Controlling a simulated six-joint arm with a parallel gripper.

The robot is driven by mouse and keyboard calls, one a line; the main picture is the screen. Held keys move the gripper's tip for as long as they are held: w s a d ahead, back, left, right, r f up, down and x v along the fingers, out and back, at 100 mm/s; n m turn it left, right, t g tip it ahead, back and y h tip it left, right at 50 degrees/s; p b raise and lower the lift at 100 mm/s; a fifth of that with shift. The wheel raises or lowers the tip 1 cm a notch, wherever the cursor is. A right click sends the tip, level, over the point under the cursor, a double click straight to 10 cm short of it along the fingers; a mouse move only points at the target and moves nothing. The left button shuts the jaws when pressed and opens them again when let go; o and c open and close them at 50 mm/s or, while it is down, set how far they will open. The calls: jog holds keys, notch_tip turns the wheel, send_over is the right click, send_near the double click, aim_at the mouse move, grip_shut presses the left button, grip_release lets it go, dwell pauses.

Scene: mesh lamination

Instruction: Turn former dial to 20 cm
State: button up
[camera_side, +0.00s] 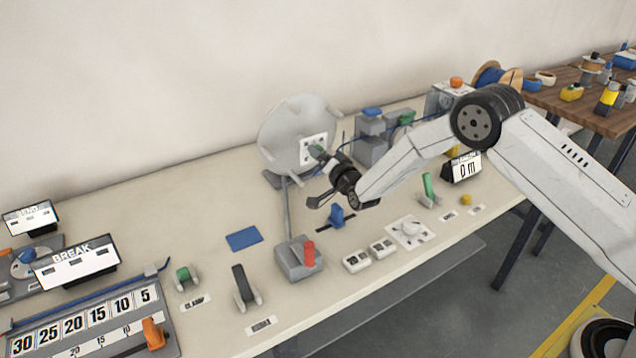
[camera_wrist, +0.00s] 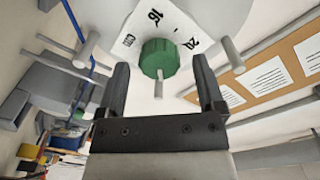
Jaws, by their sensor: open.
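The former (camera_side: 285,125) is a pale round disc standing upright at the back of the bench, with pegs on its face. A white label plate (camera_wrist: 178,23) on it reads 16 and 20, and the green dial knob (camera_wrist: 160,57) sits at its centre. The knob also shows in the side view (camera_side: 317,151). In the wrist view my gripper (camera_wrist: 162,78) is open, one finger on each side of the knob, with gaps between; I cannot tell whether the fingertips reach its depth. A short grey peg (camera_wrist: 158,88) shows just below the knob. The dial's pointer mark is not clear.
A red lever box (camera_side: 300,260), blue slider (camera_side: 337,215) and white switches (camera_side: 370,255) stand in front of the former. A grey machine (camera_side: 372,140) with a blue top and a 0 m display (camera_side: 466,167) are to the right. A blue pad (camera_side: 244,239) lies left.

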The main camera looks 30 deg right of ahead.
jog(key=shift+w, duration=0.6)
jog(key=shift+c, duration=0.2)
grip_shut()
jog(key=shift+n, duration=2.2)
